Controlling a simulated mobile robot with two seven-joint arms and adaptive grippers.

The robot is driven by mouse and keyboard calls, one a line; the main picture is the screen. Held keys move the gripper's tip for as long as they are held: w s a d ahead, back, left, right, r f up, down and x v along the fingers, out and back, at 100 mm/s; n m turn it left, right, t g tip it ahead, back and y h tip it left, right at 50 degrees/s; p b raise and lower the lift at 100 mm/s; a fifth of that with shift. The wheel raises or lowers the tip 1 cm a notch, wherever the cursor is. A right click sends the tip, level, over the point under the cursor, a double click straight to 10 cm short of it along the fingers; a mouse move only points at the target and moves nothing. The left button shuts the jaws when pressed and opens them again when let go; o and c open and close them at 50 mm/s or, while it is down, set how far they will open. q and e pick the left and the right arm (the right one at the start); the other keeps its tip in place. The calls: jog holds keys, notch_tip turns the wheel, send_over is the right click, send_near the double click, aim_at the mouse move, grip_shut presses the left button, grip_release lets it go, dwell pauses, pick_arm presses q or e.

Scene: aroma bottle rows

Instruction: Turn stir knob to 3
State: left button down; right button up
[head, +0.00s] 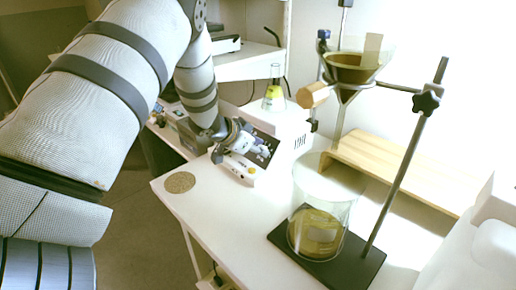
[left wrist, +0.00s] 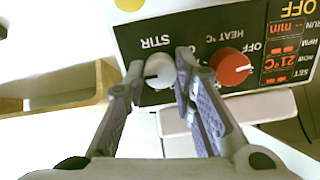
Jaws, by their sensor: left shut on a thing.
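The hot-plate stirrer (head: 286,124) stands on the white bench, its dark control panel facing my left gripper (head: 250,148). In the left wrist view the panel (left wrist: 205,30) shows upside down, with the light grey stir knob (left wrist: 160,68) beside the STIR label. My left gripper (left wrist: 160,80) is shut on the stir knob, one finger on each side. A pale line marks the knob's face; its exact setting cannot be read. The red heat knob (left wrist: 231,66) is just right of the fingers, near an OFF label. My right gripper is not in view.
A flask with yellow liquid (head: 274,98) stands on the stirrer. A beaker (head: 318,225) stands on a dark stand base, below a funnel (head: 352,68). A round cork mat (head: 180,182) lies near the bench's left edge. A wooden stand (head: 395,165) is at right.

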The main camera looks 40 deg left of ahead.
pick_arm(q)
jog(key=n, duration=0.7)
jog(key=shift+a+h, duration=0.1)
jog(key=shift+h, duration=0.2)
jog(key=n, duration=0.6)
jog(key=shift+n, duration=0.3)
jog(key=c, duration=1.3)
grip_release()
jog(key=shift+c, duration=0.2)
